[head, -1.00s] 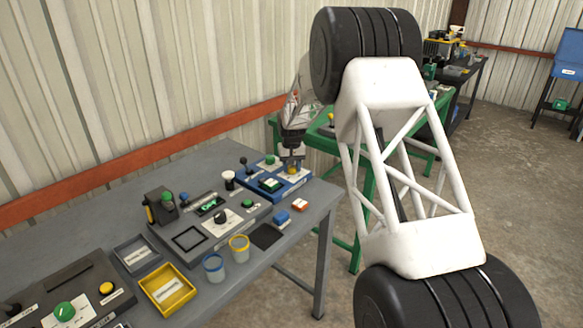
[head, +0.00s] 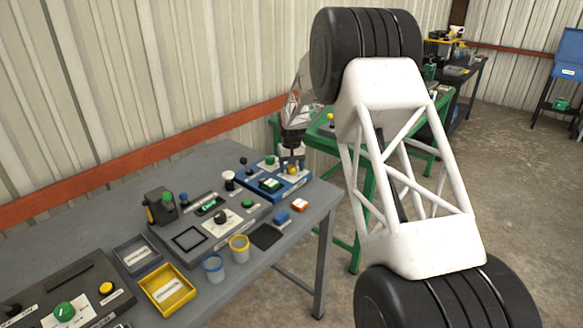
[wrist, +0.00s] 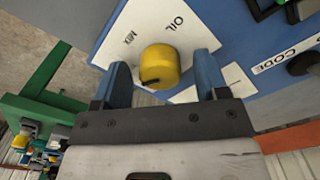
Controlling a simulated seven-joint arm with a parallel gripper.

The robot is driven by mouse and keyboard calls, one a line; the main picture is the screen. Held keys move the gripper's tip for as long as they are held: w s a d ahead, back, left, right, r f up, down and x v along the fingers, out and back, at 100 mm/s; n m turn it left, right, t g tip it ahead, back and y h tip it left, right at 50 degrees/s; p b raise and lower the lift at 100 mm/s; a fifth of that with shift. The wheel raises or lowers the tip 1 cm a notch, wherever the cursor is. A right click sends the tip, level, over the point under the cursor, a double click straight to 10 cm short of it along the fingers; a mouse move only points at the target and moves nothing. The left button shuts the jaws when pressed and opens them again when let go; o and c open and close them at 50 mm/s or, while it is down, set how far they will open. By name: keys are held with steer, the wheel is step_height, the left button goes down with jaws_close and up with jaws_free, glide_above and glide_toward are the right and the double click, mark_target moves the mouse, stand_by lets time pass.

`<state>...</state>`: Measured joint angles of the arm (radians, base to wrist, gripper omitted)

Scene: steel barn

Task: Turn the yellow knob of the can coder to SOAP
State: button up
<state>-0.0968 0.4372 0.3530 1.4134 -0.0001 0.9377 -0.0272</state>
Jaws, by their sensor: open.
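The can coder is a blue box (head: 246,185) at the far right end of the grey table; its blue panel also fills the top of the wrist view (wrist: 225,28). Its yellow knob (head: 292,169) sits on a white plate. In the wrist view the knob (wrist: 160,64) is close up, with OIL and MIX readable beyond it. A dark line shows on the knob's near side. I cannot see a SOAP label. My gripper (wrist: 162,64) is open, its two blue fingers on either side of the knob, with visible gaps. It also shows in the head view (head: 291,160).
On the coder stand a green button (head: 271,160) and a black lever (head: 243,161). A grey control box (head: 185,239), blue and yellow cups and a yellow tray (head: 168,289) lie left. A green table (head: 322,140) stands behind.

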mark_target(291, 167)
steer(key=shift+r, duration=0.1)
steer(key=shift+r, duration=3.85)
